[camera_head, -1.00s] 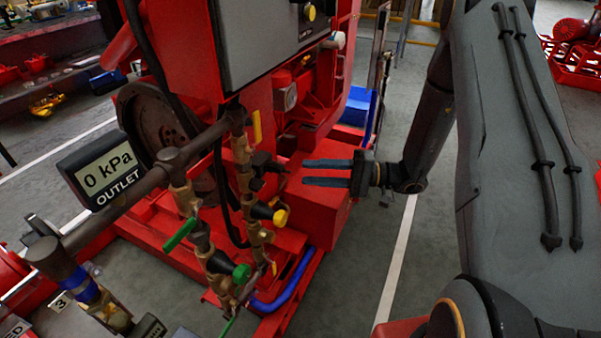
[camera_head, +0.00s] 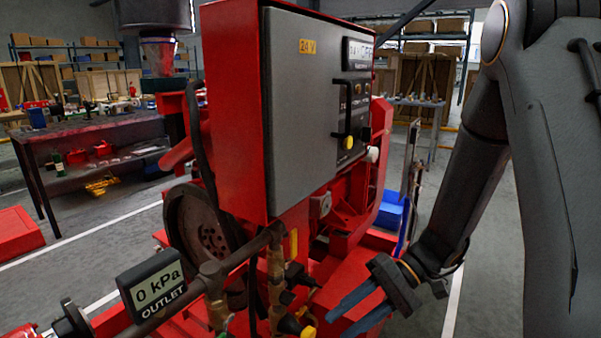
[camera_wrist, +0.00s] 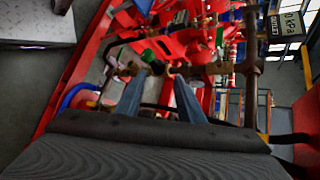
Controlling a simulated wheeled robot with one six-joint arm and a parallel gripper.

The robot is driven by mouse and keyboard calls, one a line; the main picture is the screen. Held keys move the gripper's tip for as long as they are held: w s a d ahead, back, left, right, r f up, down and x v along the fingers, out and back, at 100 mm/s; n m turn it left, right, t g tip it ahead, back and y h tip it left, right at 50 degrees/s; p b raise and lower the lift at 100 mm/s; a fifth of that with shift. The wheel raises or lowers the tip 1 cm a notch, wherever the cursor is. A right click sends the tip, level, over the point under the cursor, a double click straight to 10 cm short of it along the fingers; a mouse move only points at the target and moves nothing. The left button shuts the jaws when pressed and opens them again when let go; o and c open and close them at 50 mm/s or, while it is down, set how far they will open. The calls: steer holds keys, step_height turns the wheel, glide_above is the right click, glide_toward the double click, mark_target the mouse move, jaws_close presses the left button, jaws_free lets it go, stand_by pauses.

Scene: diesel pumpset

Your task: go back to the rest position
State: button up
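My gripper (camera_head: 352,309) is at the lower right of the head view, in front of the red pumpset (camera_head: 237,100). Its two blue-grey fingers point left and down and stand apart with nothing between them. In the wrist view my gripper (camera_wrist: 158,92) also shows two separated fingers, with brass valves and pipes beyond them. I cannot tell the exact distance from the fingertips to the pipes. My arm comes down from the upper right of the head view.
A grey control panel (camera_head: 310,110) faces right on the red cabinet. An outlet gauge (camera_head: 156,292) reads 0 kPa at lower left. A workbench (camera_head: 90,132) stands behind at left. Grey floor is open at right.

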steer(key=s+d+r+t+h+p, duration=0.3)
steer(key=s+d+r+h+p, duration=0.2)
steer(key=s+d+r+h, duration=0.3)
step_height(320, 180, up, 2)
steer(key=d+h, duration=0.1)
steer(key=h, duration=0.2)
steer(key=shift+s+d+r+n+t, duration=0.2)
steer(key=shift+s+d+n+t, duration=0.15)
steer(key=shift+n+t, duration=0.05)
steer(key=shift+a, duration=0.1)
steer(key=shift+c, duration=0.5)
stand_by(0.9)
